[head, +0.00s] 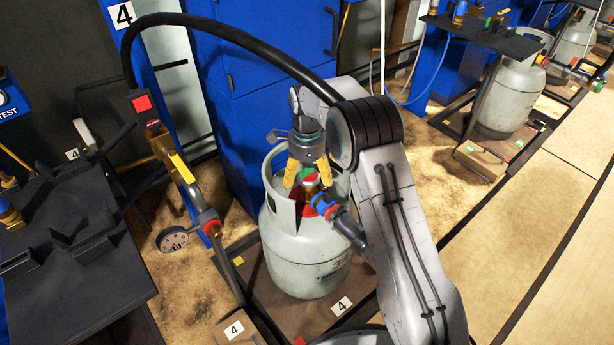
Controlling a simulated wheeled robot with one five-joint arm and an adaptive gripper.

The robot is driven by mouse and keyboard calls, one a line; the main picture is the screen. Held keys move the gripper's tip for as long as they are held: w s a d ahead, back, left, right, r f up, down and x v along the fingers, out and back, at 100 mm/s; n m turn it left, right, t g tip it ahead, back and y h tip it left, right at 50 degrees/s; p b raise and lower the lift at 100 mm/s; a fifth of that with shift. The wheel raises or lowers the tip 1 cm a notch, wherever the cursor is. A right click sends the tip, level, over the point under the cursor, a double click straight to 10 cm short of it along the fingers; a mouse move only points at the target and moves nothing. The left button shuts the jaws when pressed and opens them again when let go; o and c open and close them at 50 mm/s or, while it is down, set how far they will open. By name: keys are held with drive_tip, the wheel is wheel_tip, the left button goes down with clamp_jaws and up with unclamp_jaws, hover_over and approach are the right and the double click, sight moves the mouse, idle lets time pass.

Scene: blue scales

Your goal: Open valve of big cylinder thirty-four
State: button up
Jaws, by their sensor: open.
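A big grey cylinder (290,262) stands upright on a dark platform in the middle of the head view. Red marking and the text "TARE" show on its side, but the number is too small and partly covered to read surely. Its valve (310,178), with red and green on top, sits inside the cylinder's collar. A blue connector (330,207) with a red ring is at the valve. My gripper (306,178) points down over the valve, open, with its yellow fingers on either side of the top. I cannot tell whether they touch it. My arm hides the cylinder's right side.
The collar (279,212) rises close around the fingers. A black hose (230,38) arches above, passing behind my arm. Another grey cylinder (508,98) is far right.

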drive_tip(key=shift+f, duration=0.1)
drive_tip(key=c, duration=1.1)
